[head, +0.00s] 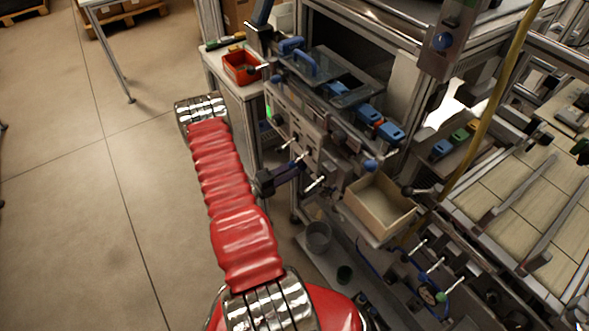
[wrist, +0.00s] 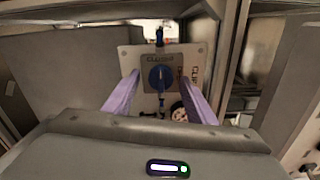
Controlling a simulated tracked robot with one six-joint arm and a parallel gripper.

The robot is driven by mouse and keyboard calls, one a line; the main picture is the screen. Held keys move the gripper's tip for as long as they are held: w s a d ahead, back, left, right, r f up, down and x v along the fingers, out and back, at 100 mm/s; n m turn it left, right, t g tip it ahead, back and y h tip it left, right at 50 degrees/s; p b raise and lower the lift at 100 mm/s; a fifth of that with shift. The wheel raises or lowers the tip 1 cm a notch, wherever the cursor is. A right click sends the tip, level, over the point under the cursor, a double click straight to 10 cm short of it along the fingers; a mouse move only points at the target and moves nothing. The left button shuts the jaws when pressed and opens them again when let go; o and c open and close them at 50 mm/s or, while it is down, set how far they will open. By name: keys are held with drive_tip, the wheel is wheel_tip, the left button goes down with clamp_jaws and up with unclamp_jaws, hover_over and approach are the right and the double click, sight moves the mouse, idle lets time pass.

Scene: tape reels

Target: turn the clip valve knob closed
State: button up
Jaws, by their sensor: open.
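In the wrist view a pale plate (wrist: 199,52) with "CLIP" lettering faces me. On it is a round blue disc (wrist: 152,82) with a slim upright pointer or knob (wrist: 162,74) at its centre. I cannot tell how far the fingertips are from the plate. In the head view my gripper (head: 301,168) is a dark block at the machine's front; the knob there is too small to make out.
Several silver levers stick out near my gripper, one of them just below it (head: 316,184). An open cardboard-coloured box (head: 379,229) stands to the right. A red bin (head: 241,69) is on the bench behind.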

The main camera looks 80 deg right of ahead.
drive_tip(key=v, duration=1.3)
drive_tip(key=shift+w+f, duration=0.1)
drive_tip(key=shift+w, duration=0.05)
idle(0.5)
